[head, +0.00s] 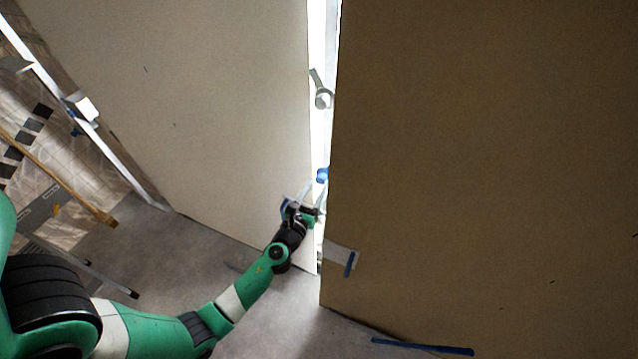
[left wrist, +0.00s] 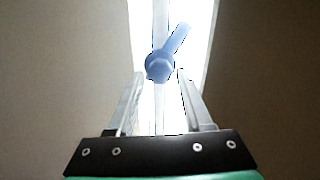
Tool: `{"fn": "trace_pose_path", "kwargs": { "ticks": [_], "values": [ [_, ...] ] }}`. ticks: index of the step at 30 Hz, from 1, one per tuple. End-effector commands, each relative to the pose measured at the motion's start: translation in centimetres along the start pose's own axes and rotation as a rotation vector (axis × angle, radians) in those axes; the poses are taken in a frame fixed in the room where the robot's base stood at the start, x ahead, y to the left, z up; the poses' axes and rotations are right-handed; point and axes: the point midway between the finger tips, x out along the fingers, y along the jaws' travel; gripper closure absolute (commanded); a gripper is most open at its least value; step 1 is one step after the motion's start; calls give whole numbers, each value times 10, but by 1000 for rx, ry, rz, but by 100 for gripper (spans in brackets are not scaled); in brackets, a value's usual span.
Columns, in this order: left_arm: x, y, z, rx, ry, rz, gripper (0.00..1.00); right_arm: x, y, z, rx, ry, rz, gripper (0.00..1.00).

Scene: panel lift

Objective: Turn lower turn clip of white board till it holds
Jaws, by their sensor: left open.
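The white board (head: 200,110) stands upright on the left, with a bright narrow gap along its right edge. The lower turn clip (head: 322,175) is blue and sits in that gap. In the left wrist view the blue clip (left wrist: 160,66) has a round knob and a lever slanting up and to the right. My left gripper (head: 303,204) is just below the clip. In the left wrist view its two fingers (left wrist: 160,88) are open, with the knob ahead between their tips; contact cannot be told. My right gripper is not in view.
A grey upper turn clip (head: 321,97) sits higher in the gap, its lever slanting up and left. A large brown board (head: 480,150) fills the right side. Blue tape (head: 422,347) lies near its foot. Bare floor (head: 190,250) shows below the white board.

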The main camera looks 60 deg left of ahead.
Motion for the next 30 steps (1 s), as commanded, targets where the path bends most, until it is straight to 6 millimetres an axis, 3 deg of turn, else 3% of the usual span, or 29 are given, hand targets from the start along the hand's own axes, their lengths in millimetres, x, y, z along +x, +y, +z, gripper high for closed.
{"fn": "trace_pose_path", "kwargs": {
  "ticks": [4,12,21,30],
  "values": [
    [14,0,0,-1,0,-1,50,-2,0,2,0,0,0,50],
    [16,0,0,-1,0,-1,50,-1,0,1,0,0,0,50],
    [16,0,0,-1,0,-1,100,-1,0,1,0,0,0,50],
    [16,0,0,-15,0,-1,100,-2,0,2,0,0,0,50]
  ]
}}
